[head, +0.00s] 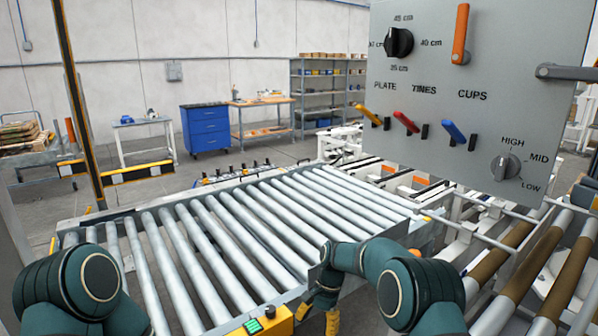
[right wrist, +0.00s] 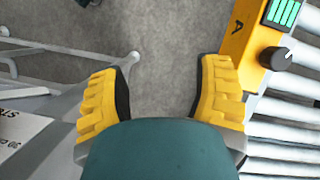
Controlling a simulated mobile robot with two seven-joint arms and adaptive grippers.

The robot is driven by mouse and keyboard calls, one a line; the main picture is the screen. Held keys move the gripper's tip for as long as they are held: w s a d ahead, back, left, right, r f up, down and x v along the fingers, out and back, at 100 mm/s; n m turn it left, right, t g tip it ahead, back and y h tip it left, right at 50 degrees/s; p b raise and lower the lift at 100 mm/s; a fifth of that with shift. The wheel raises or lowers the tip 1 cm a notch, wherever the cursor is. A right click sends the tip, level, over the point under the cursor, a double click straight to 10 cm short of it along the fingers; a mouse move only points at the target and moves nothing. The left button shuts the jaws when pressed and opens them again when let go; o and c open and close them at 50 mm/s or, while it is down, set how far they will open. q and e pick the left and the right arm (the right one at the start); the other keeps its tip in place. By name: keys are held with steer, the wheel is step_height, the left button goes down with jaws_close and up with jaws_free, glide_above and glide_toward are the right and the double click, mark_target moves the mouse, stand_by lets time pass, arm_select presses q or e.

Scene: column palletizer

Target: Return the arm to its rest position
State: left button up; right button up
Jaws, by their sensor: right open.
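My right arm (head: 405,285) is dark green and reaches in from the lower right in the head view, bent at the elbow. Its yellow-fingered right gripper (head: 322,308) hangs low beside the front end of the roller conveyor. In the right wrist view the right gripper (right wrist: 163,88) is open and empty, with its two yellow fingers wide apart over grey floor. My left arm (head: 80,290) shows only as dark green links at the lower left. The left gripper is out of view.
The roller conveyor (head: 205,243) lies in front. A yellow control box (head: 265,322) sits near the right gripper; its knob (right wrist: 275,58) shows close in the right wrist view. A grey panel (head: 480,90) with levers and dials hangs at upper right. Brown-covered rollers (head: 530,250) lie right.

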steer(key=s+d+f+n+t, duration=0.2)
steer(key=s+d+f, duration=0.2)
steer(key=s+f, duration=0.85)
steer(key=s+d+n+t+y, duration=0.1)
steer(key=s+n+t, duration=0.1)
steer(key=s, duration=1.4)
steer(key=shift+s+d+r+n+t, duration=0.15)
steer(key=shift+d+r+n+t, duration=0.15)
steer(key=shift+r+n, duration=0.1)
